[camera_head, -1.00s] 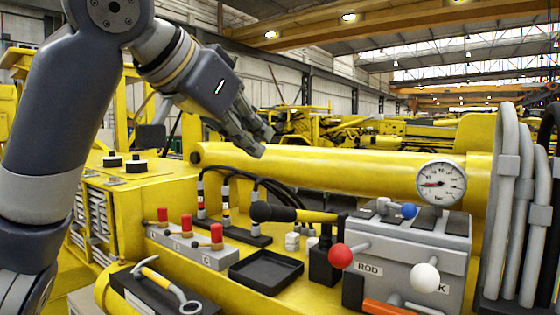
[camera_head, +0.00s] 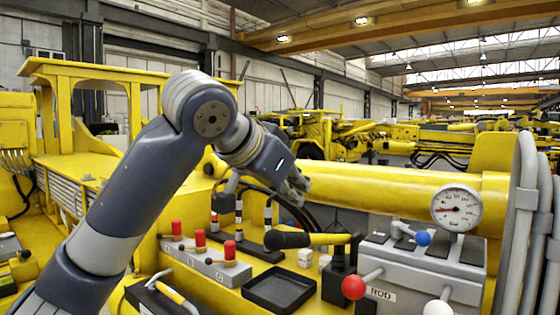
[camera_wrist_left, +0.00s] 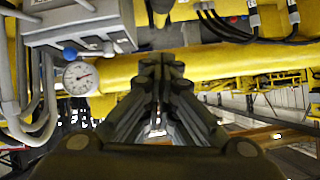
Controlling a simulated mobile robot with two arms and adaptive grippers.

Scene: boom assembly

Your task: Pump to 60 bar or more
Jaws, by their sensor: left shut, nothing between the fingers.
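The pump lever (camera_head: 328,239), yellow with a black grip (camera_head: 287,240) at its left end, lies nearly level above a black pump block (camera_head: 347,286). The round white pressure gauge (camera_head: 457,209) stands on the grey valve box (camera_head: 420,262); its needle points left, and its figures are too small to read surely. It also shows in the left wrist view (camera_wrist_left: 82,77). My left gripper (camera_head: 301,190) is shut and empty, above the lever grip and apart from it. Its closed fingers (camera_wrist_left: 162,62) fill the middle of the left wrist view. My right gripper is not in view.
A red knob (camera_head: 353,287), a blue knob (camera_head: 423,238) and a white knob (camera_head: 437,308) stand out around the valve box. An empty black tray (camera_head: 279,303) and a block with red-topped valves (camera_head: 205,262) lie left. The yellow boom (camera_head: 385,187) runs behind.

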